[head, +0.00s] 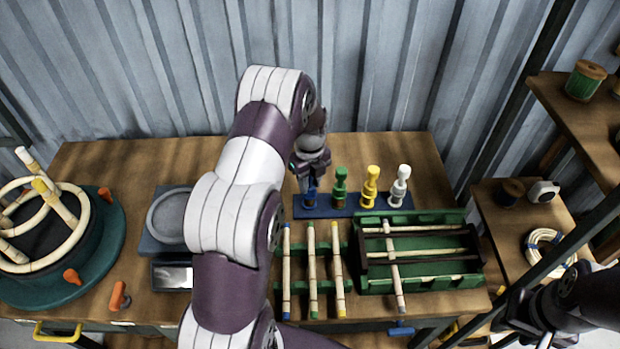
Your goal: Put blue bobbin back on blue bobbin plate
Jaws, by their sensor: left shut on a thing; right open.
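The blue bobbin plate (350,212) is a long blue strip near the back middle of the table. The blue bobbin (311,198) is at its left end, upright as far as I can see and partly hidden. My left gripper (306,184) points down from above and is shut on the blue bobbin. I cannot tell whether the bobbin's base touches the plate. Green (340,188), yellow (371,187) and white (400,187) bobbins stand on the plate to the right. My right gripper (506,312) is open at the lower right, away from the plate.
Three rattan sticks (312,270) lie on a green rack in front of the plate. A green bending frame (420,280) stands right of it. A round green-based jig (110,240) is at the far left. Shelves (590,115) stand at the right, and a metal wall is behind.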

